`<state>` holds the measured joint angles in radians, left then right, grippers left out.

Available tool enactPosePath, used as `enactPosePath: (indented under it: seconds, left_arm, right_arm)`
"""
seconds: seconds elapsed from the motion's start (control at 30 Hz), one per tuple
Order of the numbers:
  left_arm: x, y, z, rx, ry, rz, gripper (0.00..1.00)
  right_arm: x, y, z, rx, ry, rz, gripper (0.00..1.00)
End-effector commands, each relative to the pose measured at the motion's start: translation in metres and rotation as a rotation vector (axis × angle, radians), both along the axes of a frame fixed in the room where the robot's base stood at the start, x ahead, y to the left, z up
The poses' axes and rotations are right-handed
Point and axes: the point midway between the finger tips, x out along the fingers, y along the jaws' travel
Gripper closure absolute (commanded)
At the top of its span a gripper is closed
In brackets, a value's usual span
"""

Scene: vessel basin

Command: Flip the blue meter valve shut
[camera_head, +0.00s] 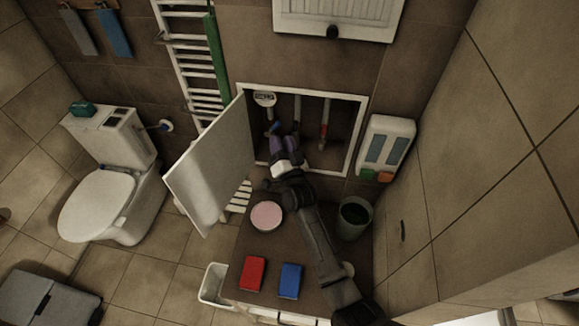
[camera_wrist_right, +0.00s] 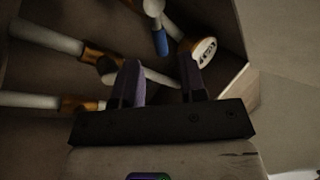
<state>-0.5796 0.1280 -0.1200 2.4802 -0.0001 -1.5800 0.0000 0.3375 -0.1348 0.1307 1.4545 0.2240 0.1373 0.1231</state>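The blue valve handle (camera_head: 272,128) hangs in the open wall recess (camera_head: 359,125), below the round white meter (camera_head: 265,99). In the right wrist view the blue handle (camera_wrist_right: 161,42) is just beyond my fingertips, between their lines, and the meter (camera_wrist_right: 204,52) is to its right. My right gripper (camera_head: 284,143) reaches into the recess near the handle. In the wrist view its two purple fingers (camera_wrist_right: 160,64) stand apart, with no visible grip on the handle. A white pipe shows behind the gap. My left gripper is not in view.
The white recess door (camera_head: 213,174) stands open on the left. A red-handled pipe (camera_head: 323,131) is in the recess on the right.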

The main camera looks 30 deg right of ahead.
Motion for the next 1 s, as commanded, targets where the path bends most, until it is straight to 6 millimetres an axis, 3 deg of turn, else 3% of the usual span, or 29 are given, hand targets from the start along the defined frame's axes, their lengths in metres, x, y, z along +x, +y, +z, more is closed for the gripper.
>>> enactPosePath:
  seconds: [0.2,0.43,0.63,1.0]
  left_arm:
    - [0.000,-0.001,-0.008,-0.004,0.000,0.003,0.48]
    - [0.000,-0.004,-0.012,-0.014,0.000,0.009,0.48]
    - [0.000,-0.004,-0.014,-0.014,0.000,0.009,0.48]
    - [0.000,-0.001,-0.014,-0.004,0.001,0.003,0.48]
  right_arm:
    - [-0.041,0.007,-0.017,0.000,0.002,0.000,0.62]
    - [-0.070,0.013,-0.025,0.001,0.001,0.001,0.62]
    - [-0.081,0.014,-0.028,0.001,0.000,0.000,0.62]
    - [-0.083,0.015,-0.028,0.001,0.000,0.000,0.62]
